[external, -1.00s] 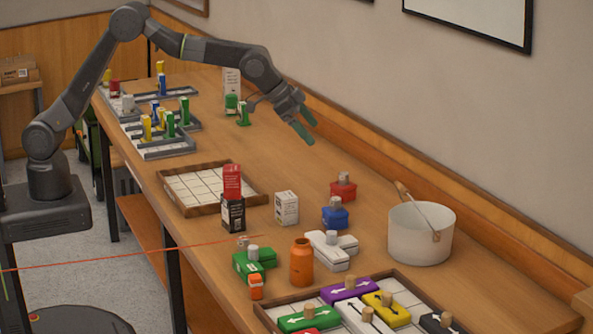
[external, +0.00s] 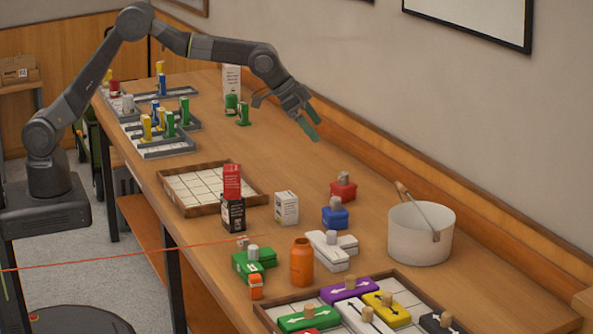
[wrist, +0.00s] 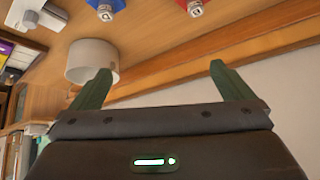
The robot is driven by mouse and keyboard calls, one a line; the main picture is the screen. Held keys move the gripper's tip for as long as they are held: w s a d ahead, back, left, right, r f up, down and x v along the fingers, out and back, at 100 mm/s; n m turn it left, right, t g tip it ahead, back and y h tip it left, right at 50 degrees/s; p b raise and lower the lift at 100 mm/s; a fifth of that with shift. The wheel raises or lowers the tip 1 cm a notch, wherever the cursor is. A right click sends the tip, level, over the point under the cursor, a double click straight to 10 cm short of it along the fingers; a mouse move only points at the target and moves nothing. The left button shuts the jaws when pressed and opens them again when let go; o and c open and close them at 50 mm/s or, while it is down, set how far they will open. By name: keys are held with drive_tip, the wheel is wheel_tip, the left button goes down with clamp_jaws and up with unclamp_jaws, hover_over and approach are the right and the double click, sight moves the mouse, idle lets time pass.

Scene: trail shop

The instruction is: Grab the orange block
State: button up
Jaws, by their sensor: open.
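A small orange block (external: 256,287) stands near the table's front edge in the external view, right against or just in front of a green block (external: 250,262); I cannot tell if they touch. It is not seen in the wrist view. My gripper (external: 311,122) is open and empty, high above the back of the table near the wall, far from the orange block. Its two green fingers also show spread apart in the wrist view (wrist: 160,75), with nothing between them.
An orange bottle (external: 302,263) stands right of the orange block. A white block (external: 328,252), blue block (external: 335,214), red block (external: 343,187) and white pot (external: 420,236) stand nearby. A tray (external: 262,312) of coloured blocks is in front. The table's middle back is clear.

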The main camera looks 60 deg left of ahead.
drive_tip(key=c, duration=1.1)
drive_tip(key=m+g+h+b, duration=0.25)
drive_tip(key=m+g, duration=0.55)
drive_tip(key=m, duration=0.6)
approach(255, 275)
drive_tip(key=p+x, duration=0.1)
drive_tip(key=x, duration=0.5)
drive_tip(key=shift+d+f, duration=0.1)
drive_tip(key=shift+f, duration=0.2)
drive_tip(key=shift+p+x, duration=1.1)
drive_tip(key=shift+x, duration=1.85)
